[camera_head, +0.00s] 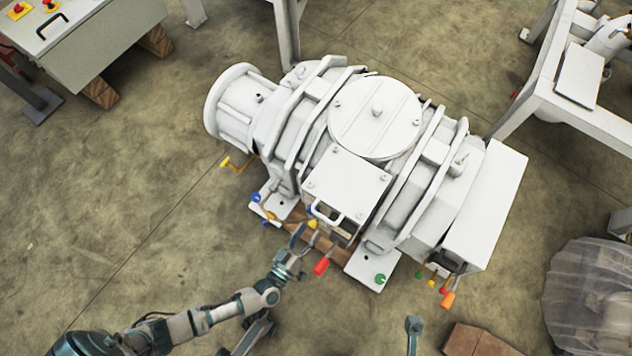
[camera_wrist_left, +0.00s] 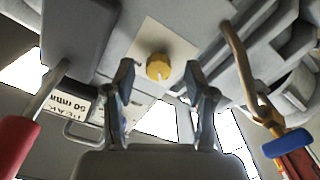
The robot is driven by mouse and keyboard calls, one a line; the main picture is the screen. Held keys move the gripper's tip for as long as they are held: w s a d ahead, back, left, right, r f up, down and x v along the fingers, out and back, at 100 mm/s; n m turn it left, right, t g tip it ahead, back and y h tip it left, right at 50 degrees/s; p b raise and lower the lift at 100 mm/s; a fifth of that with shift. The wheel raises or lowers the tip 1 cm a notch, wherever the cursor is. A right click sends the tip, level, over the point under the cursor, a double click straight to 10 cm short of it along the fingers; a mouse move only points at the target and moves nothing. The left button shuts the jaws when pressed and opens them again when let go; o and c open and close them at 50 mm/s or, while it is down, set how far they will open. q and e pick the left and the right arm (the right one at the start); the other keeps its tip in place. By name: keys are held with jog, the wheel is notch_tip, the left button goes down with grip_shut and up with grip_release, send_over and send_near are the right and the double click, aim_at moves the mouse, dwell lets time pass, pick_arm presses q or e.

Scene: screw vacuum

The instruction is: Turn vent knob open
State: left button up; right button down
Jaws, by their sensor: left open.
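A round yellow knob (camera_wrist_left: 158,67) sits on a pale square plate in the left wrist view. It shows small in the head view (camera_head: 312,224), low on the side of the large white vacuum pump (camera_head: 375,112). My left gripper (camera_head: 302,236) is at the front of the pump, close to the knob. In the left wrist view its two fingers (camera_wrist_left: 158,88) are open and spread to either side of the knob, with clear gaps. Contact is not visible.
A red-handled lever (camera_head: 321,266) is beside my left gripper. A blue-and-red handle (camera_wrist_left: 288,143) is at the right of the wrist view. Orange, red and yellow handles (camera_head: 442,287) stick out at the pump's right end. Open floor (camera_head: 110,230) lies left.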

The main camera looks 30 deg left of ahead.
pick_arm(q)
jog(key=w, duration=0.2)
jog(key=shift+w+d, duration=0.1)
jog(key=shift+w, duration=0.2)
grip_shut()
jog(key=shift+r, duration=0.1)
